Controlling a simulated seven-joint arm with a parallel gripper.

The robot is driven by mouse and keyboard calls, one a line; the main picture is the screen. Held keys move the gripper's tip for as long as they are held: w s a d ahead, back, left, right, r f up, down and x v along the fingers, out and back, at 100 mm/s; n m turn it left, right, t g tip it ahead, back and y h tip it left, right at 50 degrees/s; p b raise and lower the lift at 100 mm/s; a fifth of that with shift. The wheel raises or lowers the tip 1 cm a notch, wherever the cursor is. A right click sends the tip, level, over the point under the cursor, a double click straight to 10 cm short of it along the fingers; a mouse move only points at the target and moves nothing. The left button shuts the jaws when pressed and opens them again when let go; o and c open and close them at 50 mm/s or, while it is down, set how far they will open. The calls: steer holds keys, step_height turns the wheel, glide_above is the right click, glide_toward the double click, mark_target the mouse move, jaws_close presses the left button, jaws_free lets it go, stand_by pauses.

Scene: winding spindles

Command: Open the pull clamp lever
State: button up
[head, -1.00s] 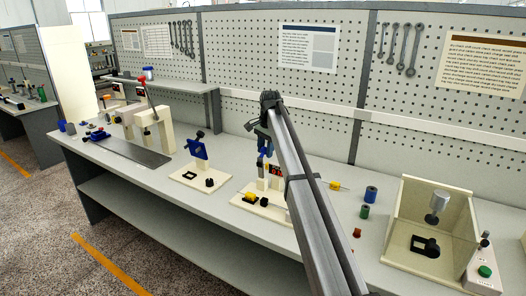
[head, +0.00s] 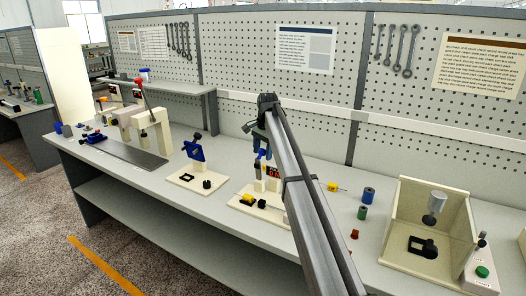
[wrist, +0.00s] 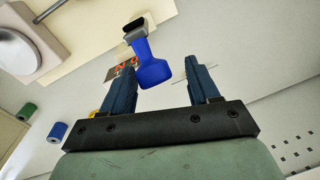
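A blue lever-like part with a black end (wrist: 150,70) shows in the wrist view between and just beyond my fingertips. In the head view a blue part (head: 262,155) stands upright over the cream fixture base (head: 240,203) with a red display, below my gripper. My gripper (wrist: 161,67) is open, with its two dark blue fingers spread on either side of the blue part. I see a gap on both sides, so it does not look gripped. My arm hides some of this fixture in the head view.
Another blue clamp with a black knob (head: 194,148) stands on a cream base to the left. Blue (head: 368,194) and green (head: 362,212) spools and a yellow-handled tool (head: 334,187) lie to the right. A cream walled fixture (head: 398,225) stands farther right. A pegboard rises behind.

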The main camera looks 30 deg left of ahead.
step_height(320, 180, up, 14)
steer(key=d, duration=0.1)
steer(key=shift+s+d+f, duration=0.15)
steer(key=shift+s+d, duration=0.05)
steer(key=shift+d, duration=0.1)
stand_by(0.3)
stand_by(0.4)
